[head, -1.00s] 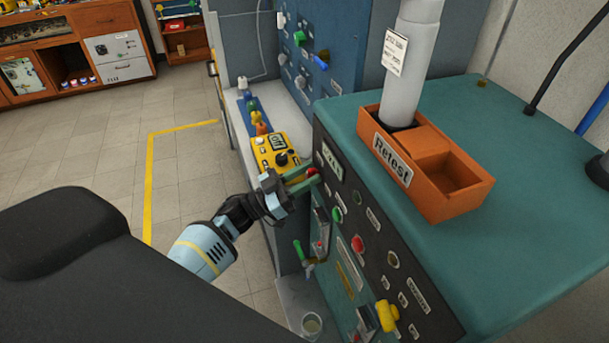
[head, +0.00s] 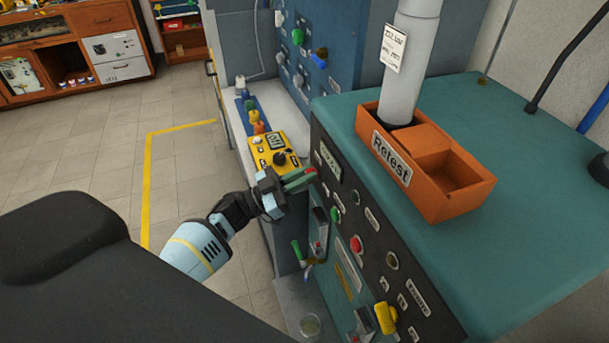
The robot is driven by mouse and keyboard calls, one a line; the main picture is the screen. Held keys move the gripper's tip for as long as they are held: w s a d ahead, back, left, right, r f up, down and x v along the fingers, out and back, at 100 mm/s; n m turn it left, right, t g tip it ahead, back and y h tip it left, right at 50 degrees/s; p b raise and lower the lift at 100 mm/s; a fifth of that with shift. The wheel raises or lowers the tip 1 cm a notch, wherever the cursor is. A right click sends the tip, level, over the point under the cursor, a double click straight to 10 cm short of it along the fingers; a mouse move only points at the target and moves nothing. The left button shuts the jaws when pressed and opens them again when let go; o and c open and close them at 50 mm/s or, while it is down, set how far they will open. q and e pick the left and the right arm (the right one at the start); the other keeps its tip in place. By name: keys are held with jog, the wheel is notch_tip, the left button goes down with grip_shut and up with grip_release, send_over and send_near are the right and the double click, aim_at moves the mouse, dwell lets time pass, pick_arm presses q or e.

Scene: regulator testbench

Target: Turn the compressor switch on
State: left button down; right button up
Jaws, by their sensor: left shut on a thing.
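My left gripper (head: 298,181) reaches in from the left to the upper left end of the dark control panel (head: 377,235) on the teal bench. Its greenish fingers are closed on a small control at the panel face, which they almost wholly hide. I cannot read a label there, so I cannot tell whether this control is the compressor switch. The panel also bears a green button (head: 335,214), a red button (head: 356,244) and a yellow handle (head: 386,317). My right gripper is not in view.
An orange tray (head: 440,205) marked "Retest" stands on the teal bench top (head: 530,240) with a grey cylinder (head: 409,65) rising from it. A yellow meter (head: 268,150) sits on the ledge behind my gripper. The floor at left is clear.

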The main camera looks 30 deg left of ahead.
pick_arm(q)
jog(key=m+g+b, duration=0.1)
jog(key=m+g, duration=0.1)
jog(key=m, duration=0.3)
jog(key=m+g+h+b, duration=0.1)
jog(key=m+g, duration=0.1)
jog(key=m, duration=0.4)
jog(key=m+g+b, duration=0.2)
jog(key=m+g, duration=0.1)
jog(key=m, duration=0.2)
jog(key=shift+s+d+f+h, duration=0.15)
jog(key=shift+s+f+h, duration=0.05)
jog(key=shift+f+h, duration=0.1)
jog(key=shift+m+g+y, duration=0.5)
jog(key=shift+m+y, duration=0.1)
jog(key=shift+m, duration=1.5)
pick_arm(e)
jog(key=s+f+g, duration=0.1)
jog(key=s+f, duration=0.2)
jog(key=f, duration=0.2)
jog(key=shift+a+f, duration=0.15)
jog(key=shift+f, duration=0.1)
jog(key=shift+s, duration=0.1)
pick_arm(q)
jog(key=c, duration=1.5)
grip_release()
jog(key=shift+o, duration=0.2)
